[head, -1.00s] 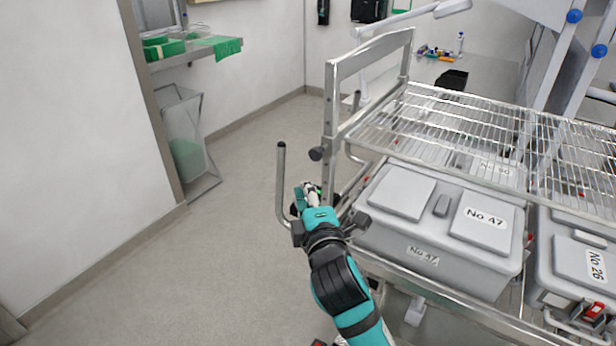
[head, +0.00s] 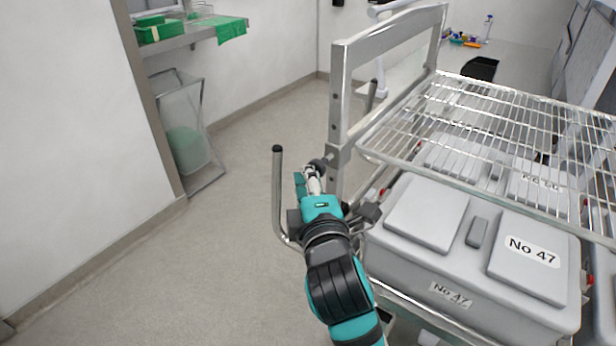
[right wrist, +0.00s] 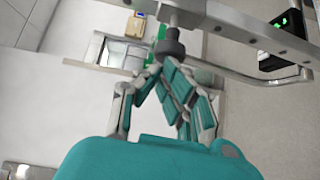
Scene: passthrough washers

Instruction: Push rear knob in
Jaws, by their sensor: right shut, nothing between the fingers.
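A dark round knob (head: 318,163) sticks out on a short metal shaft from the near upright post of the steel rack. It also shows in the right wrist view (right wrist: 169,46), at the top centre. My right gripper (head: 312,178) is shut and empty, with its fingertips right at the knob's outer end. In the right wrist view its teal-padded fingers (right wrist: 152,72) point up at the knob; I cannot tell whether they touch it. My left gripper is out of view.
A bent metal handle (head: 278,190) stands left of my right gripper. The rack has a wire shelf (head: 470,115) above grey boxes labelled No 47 (head: 430,215). Open floor (head: 200,270) lies to the left. A wall shelf with green cloths (head: 230,28) is further back.

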